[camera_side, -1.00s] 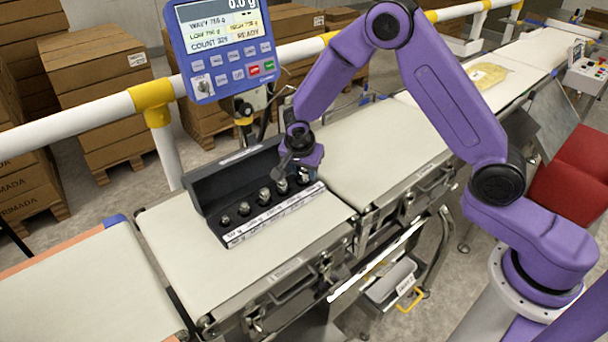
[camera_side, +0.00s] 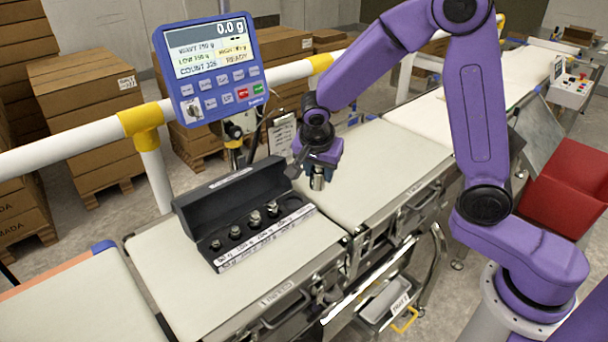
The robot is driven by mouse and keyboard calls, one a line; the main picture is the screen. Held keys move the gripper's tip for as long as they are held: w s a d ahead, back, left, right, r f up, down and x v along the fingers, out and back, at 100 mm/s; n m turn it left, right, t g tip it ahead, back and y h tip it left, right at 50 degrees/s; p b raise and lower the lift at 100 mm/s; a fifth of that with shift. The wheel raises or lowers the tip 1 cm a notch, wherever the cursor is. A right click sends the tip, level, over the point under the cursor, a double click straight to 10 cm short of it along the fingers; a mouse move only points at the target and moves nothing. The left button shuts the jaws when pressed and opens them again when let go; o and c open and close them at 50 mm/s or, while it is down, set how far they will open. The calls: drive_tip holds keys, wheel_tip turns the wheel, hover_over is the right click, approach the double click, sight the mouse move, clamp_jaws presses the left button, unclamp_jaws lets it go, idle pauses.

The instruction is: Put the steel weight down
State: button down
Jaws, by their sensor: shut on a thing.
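My gripper (camera_side: 317,172) is shut on a steel weight (camera_side: 317,182), a small shiny cylinder pointing down. It holds the weight in the air, to the right of the black case and above the belt. The open black case (camera_side: 228,262) lies on the near belt section with its lid raised at the back. Several smaller steel weights (camera_side: 254,219) stand in its row of holes. The hole at the right end is empty. A white label strip runs along the case's front.
The belt section to the right (camera_side: 380,165) is bare. The blue display (camera_side: 207,60) on its post reads 0.0 g behind the belt. A white and yellow rail (camera_side: 80,137) runs behind. A red bin (camera_side: 568,185) stands at the right.

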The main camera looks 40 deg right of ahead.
drive_tip(key=s+r, duration=0.3)
drive_tip(key=s, duration=0.2)
drive_tip(key=w+d+f, duration=0.3)
drive_tip(key=w+d, duration=0.1)
drive_tip(key=d, duration=0.3)
drive_tip(key=w+d+f, duration=0.3)
drive_tip(key=d, duration=0.3)
drive_tip(key=shift+g+h, duration=0.3)
drive_tip(key=shift+w+d+f, duration=0.1)
drive_tip(key=shift+d+f, duration=0.05)
drive_tip(key=shift+f, duration=1.2)
drive_tip(key=shift+s+d+f, duration=0.1)
drive_tip(key=shift+d+f, duration=0.05)
drive_tip(key=shift+f, duration=1.2)
drive_tip(key=shift+w+d+f, duration=0.1)
drive_tip(key=shift+d+f, duration=0.05)
drive_tip(key=shift+f, duration=1.2)
drive_tip(key=shift+f, duration=0.15)
drive_tip(key=c, duration=0.7)
unclamp_jaws()
drive_tip(key=shift+o, duration=0.2)
